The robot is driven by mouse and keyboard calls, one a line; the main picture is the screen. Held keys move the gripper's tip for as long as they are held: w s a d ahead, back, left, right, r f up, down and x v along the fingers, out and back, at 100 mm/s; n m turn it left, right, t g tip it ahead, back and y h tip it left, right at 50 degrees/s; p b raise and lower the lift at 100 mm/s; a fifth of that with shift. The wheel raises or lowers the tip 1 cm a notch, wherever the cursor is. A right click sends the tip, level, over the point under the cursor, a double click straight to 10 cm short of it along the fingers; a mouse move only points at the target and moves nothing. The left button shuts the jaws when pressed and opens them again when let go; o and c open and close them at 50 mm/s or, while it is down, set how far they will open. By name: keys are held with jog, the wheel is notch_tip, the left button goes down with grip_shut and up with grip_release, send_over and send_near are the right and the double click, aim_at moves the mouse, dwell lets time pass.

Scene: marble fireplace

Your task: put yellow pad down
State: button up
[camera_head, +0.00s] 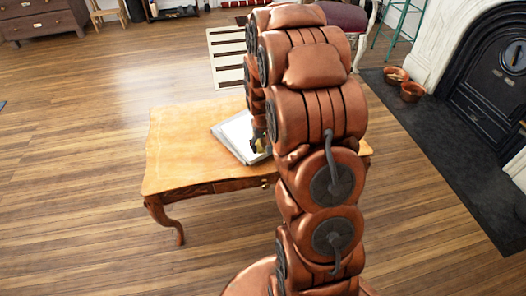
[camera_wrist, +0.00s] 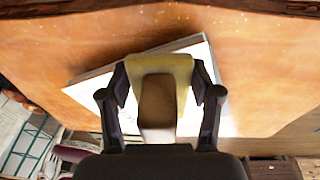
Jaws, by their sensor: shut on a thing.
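The yellow pad (camera_wrist: 160,63) is between the two fingers of my gripper (camera_wrist: 160,88) in the wrist view. It has a yellow edge around a brown middle, and my gripper is shut on it. It is over a flat white and grey item (camera_wrist: 92,83), like a book or tray, on the wooden table (camera_wrist: 45,50). I cannot tell whether the pad touches it. In the head view a small bit of yellow (camera_head: 259,145) shows over the flat item (camera_head: 230,131), beside my arm. My arm hides most of the gripper there.
The left part of the wooden table (camera_head: 185,130) is bare. A dark fireplace (camera_head: 490,75) with a stone hearth and clay pots (camera_head: 411,91) stands at right. A drawer chest (camera_head: 40,18) is at the far left. Open wooden floor lies around the table.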

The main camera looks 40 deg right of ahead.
jog(key=shift+w+a, duration=0.2)
jog(key=shift+w, duration=0.1)
jog(key=shift+f, duration=1.8)
jog(key=shift+f+b, duration=0.35)
jog(key=shift+f, duration=0.25)
jog(key=o, duration=1.5)
jog(key=shift+o, duration=0.9)
jog(key=shift+r, duration=0.1)
